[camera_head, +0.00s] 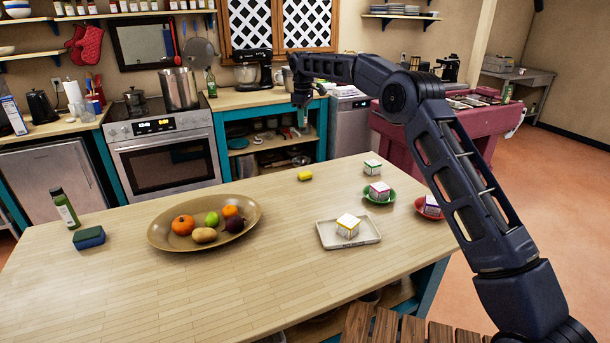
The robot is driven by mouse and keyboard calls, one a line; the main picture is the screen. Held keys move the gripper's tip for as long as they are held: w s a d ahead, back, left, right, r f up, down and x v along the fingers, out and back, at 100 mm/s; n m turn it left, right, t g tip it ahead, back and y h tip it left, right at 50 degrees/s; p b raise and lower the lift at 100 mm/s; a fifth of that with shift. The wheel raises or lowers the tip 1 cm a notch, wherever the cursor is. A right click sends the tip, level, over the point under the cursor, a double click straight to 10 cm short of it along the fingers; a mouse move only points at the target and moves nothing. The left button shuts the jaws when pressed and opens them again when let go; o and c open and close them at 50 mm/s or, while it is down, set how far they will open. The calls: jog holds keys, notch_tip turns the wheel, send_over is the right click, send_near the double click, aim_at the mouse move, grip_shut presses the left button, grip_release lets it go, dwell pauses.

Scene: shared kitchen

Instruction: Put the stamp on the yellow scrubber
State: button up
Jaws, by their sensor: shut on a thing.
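The yellow scrubber (305,175) is a small yellow block lying on the wooden counter, near its far edge. My gripper (302,118) points down above and beyond the scrubber in the picture, apart from it. It is shut on a small, thin thing, which I take to be the stamp (303,124); it is too small here to make out its shape. No other stamp shows on the counter.
The wooden counter (265,275) holds a fruit bowl (160,232), a tray (372,235) with a yellow-topped box, green and red dishes with boxes, another small box, a green bottle (65,208) and a blue-green sponge (89,238). Counter around the scrubber is clear.

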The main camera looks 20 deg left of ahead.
jog(key=shift+w+d, duration=0.15)
jog(key=shift+w, duration=0.35)
jog(key=shift+w+f, duration=0.1)
jog(key=shift+f, duration=0.2)
send_over(305, 173)
notch_tip(305, 173, down, 20)
jog(key=shift+r, duration=0.25)
jog(key=shift+f, duration=0.1)
jog(key=o, duration=1)
notch_tip(305, 173, up, 12)
jog(key=shift+r, duration=0.15)
jog(key=shift+d, duration=0.15)
